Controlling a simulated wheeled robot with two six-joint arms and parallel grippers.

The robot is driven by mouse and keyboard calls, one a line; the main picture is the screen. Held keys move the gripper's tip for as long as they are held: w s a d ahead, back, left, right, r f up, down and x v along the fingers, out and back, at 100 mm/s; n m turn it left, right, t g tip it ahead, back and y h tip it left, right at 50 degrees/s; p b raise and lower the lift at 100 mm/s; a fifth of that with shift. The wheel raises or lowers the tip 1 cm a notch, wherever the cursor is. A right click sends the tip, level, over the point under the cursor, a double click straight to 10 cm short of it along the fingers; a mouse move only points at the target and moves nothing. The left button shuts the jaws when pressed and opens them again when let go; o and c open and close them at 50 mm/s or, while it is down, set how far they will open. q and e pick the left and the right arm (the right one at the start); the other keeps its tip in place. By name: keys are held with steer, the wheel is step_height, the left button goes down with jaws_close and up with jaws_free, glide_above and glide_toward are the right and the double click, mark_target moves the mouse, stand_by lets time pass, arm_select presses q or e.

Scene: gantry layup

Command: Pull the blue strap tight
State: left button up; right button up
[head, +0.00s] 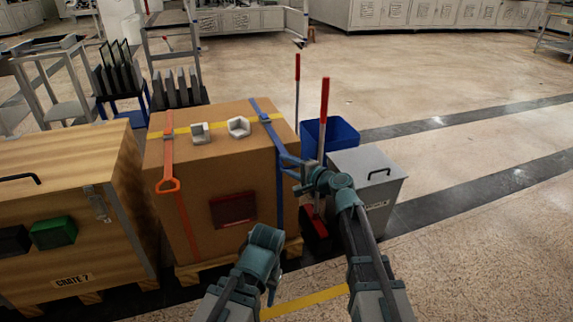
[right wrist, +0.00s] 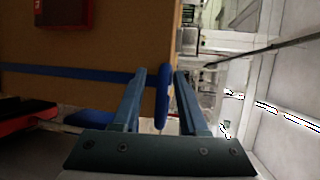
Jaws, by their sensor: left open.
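The blue strap (head: 279,190) runs over the top right of a cardboard box (head: 180,190) and down its front. Its blue pull loop (head: 289,160) sticks out near the upper right edge. My right gripper (head: 302,180) is at this loop. In the right wrist view the loop (right wrist: 162,100) stands edge-on between the fingers of my right gripper (right wrist: 161,75), with a visible gap on each side. The blue strap also shows behind them (right wrist: 60,72). My left gripper (head: 266,240) is open, low in front of the box and apart from the strap; its fingertips are largely hidden.
An orange strap (head: 168,150) with a loop and a yellow strap (head: 213,127) cross the box. Two white corner pieces (head: 238,126) lie on top. A wooden crate (head: 70,215) stands left. A grey bin (head: 372,175) and blue bin (head: 340,133) stand right, near red-handled poles (head: 324,105).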

steer(key=p+v, duration=0.2)
steer(key=v, duration=1.1)
steer(key=shift+s+d, duration=0.25)
steer(key=s+a+f+n+g+h+p, duration=0.1)
steer(key=s+a+f+n+g+h, duration=0.1)
steer(key=s+a+f+n+g, duration=0.75)
steer(key=s+d+f+n+g+h, duration=0.1)
steer(key=s+d+f+n+h, duration=0.15)
steer(key=s+h, duration=0.35)
steer(key=s+d+f+n+g+h, duration=0.2)
steer(key=s+f+h, duration=0.15)
steer(key=s, duration=0.45)
step_height(320, 180, up, 37)
steer(key=d+p, duration=0.1)
steer(key=p, duration=3.8)
